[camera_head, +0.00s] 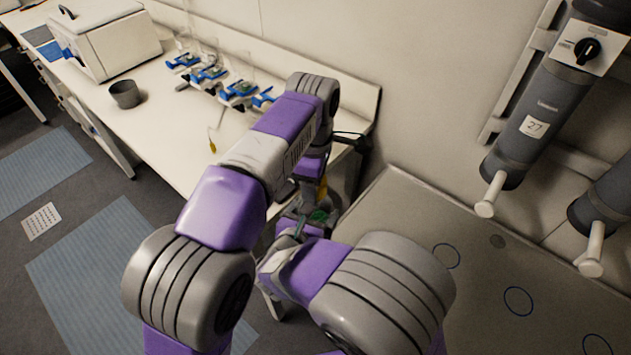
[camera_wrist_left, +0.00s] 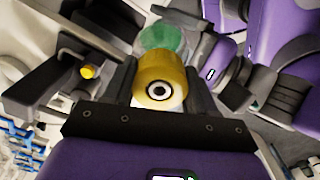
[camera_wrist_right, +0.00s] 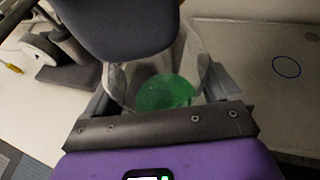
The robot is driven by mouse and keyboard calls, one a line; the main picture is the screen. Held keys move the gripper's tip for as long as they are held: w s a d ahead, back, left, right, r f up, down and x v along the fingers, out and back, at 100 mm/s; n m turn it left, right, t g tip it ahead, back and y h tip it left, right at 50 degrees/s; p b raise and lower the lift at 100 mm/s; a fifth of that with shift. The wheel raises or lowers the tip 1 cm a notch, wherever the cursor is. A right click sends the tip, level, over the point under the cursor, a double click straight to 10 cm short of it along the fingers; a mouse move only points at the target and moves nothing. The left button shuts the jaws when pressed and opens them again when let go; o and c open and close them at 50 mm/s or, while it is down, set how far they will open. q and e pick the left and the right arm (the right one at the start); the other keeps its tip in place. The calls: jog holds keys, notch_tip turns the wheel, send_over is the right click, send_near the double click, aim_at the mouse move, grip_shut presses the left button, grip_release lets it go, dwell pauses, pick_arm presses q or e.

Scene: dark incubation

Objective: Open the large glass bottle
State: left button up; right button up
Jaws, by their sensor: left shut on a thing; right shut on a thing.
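The large glass bottle (camera_wrist_right: 120,82) is clear, with green liquid (camera_wrist_right: 165,92) inside. My right gripper (camera_wrist_right: 155,85) is shut on it in the right wrist view. The yellow cap (camera_wrist_left: 160,72) has a black-and-white ring mark facing the left wrist camera. My left gripper (camera_wrist_left: 163,78) is shut on this cap, with the green liquid blurred behind it. In the head view, the yellow cap (camera_head: 322,188) and green liquid (camera_head: 318,215) show in small parts. My arms hide most of the bottle, and I cannot tell whether the cap still touches its neck.
A white bench (camera_head: 165,135) along the wall holds a grey cup (camera_head: 126,94), a white box (camera_head: 115,42) and several blue-based stands with glassware (camera_head: 238,92). Grey cylinders (camera_head: 540,115) with white handles hang at the right, above a bare surface marked with blue rings (camera_head: 517,301).

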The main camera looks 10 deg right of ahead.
pick_arm(q)
jog(key=n, duration=0.3)
jog(key=shift+s+d, duration=0.25)
jog(key=shift+s, duration=0.05)
jog(key=shift+r, duration=0.15)
jog(key=shift+r, duration=0.9)
jog(key=shift+w+a+r, duration=0.1)
jog(key=shift+w+r, duration=0.05)
jog(key=shift+w, duration=0.1)
